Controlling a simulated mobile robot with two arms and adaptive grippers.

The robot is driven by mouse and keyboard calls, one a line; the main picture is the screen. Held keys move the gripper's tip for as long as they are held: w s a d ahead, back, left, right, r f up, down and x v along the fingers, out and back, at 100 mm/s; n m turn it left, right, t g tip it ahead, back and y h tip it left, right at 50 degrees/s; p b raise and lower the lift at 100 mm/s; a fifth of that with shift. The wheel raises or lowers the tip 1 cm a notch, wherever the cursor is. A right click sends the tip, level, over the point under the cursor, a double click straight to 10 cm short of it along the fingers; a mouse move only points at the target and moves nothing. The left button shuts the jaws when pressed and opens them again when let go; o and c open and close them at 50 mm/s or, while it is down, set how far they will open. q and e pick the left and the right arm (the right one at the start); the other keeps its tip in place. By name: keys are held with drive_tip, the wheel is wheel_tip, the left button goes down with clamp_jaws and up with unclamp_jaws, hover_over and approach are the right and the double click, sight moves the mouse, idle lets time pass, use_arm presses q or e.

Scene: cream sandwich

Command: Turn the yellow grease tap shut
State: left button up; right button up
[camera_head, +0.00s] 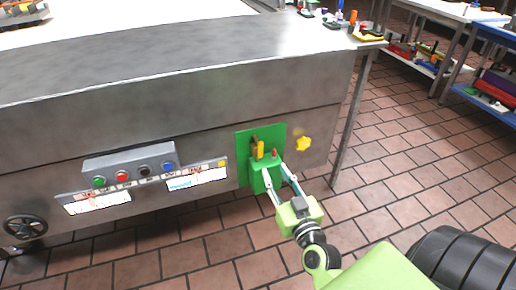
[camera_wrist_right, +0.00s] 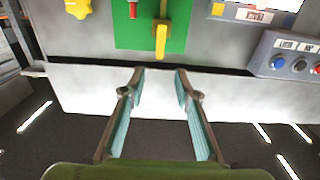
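A yellow lever (camera_head: 260,150) stands upright on a green plate (camera_head: 276,130) on the steel front of the counter; I take it as the tap. In the right wrist view, which looks upside down, the yellow lever (camera_wrist_right: 161,40) is in line with the gap between my fingers. My right gripper (camera_head: 277,177) is in front of the plate's lower part. It also shows in the wrist view (camera_wrist_right: 160,75), with its fingers apart and nothing between them. No contact with the lever is visible. My left gripper is out of view.
Beside the lever is a small red-tipped part (camera_head: 275,153). A yellow star knob (camera_head: 303,143) is right of the plate. A button box (camera_head: 130,165) and a black handwheel (camera_head: 25,226) are to the left. A table leg (camera_head: 350,125) stands at the right; tiled floor beyond is open.

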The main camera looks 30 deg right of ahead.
sight(261, 146)
drive_tip(key=x, duration=1.2)
drive_tip(key=shift+w, duration=0.3)
drive_tip(key=shift+w+d, duration=0.15)
drive_tip(key=shift+w, duration=0.3)
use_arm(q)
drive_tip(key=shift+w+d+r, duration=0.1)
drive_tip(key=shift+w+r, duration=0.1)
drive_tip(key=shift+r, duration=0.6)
use_arm(e)
clamp_jaws()
